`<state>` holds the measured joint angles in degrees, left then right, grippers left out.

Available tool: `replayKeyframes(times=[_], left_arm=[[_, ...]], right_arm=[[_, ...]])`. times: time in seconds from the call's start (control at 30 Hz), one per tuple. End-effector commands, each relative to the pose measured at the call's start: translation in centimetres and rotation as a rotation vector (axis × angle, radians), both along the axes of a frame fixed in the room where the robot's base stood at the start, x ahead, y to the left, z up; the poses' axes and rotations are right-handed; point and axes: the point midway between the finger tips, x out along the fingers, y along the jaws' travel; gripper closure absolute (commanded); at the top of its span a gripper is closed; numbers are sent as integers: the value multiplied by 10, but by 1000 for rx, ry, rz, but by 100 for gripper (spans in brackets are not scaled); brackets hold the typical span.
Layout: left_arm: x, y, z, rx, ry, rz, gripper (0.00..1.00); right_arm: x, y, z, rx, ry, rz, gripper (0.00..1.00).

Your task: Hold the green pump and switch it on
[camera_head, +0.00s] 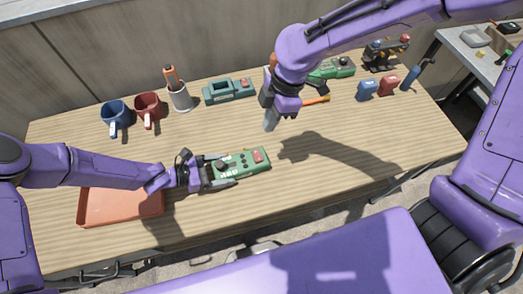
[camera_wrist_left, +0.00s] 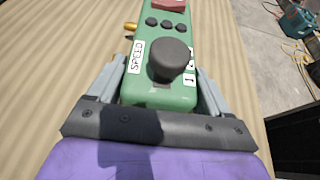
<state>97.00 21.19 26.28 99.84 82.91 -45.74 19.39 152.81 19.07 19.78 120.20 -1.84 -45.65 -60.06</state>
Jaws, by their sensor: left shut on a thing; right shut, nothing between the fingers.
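The green pump (camera_head: 240,163) lies on the wooden table, in front of the middle. It has a red switch (camera_head: 258,156) at its far end and a dark round knob near my left gripper. My left gripper (camera_head: 222,170) is shut on the pump, one finger along each side. In the left wrist view the pump (camera_wrist_left: 150,92) shows its black knob (camera_wrist_left: 169,58), a "SPEED" label, small dark buttons and part of the red switch (camera_wrist_left: 168,4). My right gripper (camera_head: 269,126) is shut and empty, pointing down above the table behind the pump.
A blue mug (camera_head: 114,113), a red mug (camera_head: 148,105), a white holder (camera_head: 181,97) and a teal device (camera_head: 229,91) stand along the back. Another green device (camera_head: 335,68) is partly behind my right arm. An orange tray (camera_head: 100,207) lies front left. The table's right front is clear.

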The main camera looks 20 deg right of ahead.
Motion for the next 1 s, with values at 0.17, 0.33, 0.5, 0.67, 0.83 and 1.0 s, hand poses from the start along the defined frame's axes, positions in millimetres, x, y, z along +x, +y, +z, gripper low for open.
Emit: replayKeyframes(times=[0.17,0.33,0.5,0.67,0.83,1.0], left_arm=[[0,0,1,-2,-1,0,77],[0,0,1,-2,-1,0,77],[0,0,1,-2,-1,0,77],[0,0,1,-2,-1,0,77],[0,0,1,-2,-1,0,77],[0,0,1,-2,-1,0,77]], right_arm=[[-4,9,-34,-3,8,1,100],[-6,20,-70,-2,7,1,100],[-8,26,-103,-1,6,0,100],[-10,26,-121,0,3,0,100],[-10,26,-127,0,1,-2,100],[-10,25,-127,0,1,-2,100]])
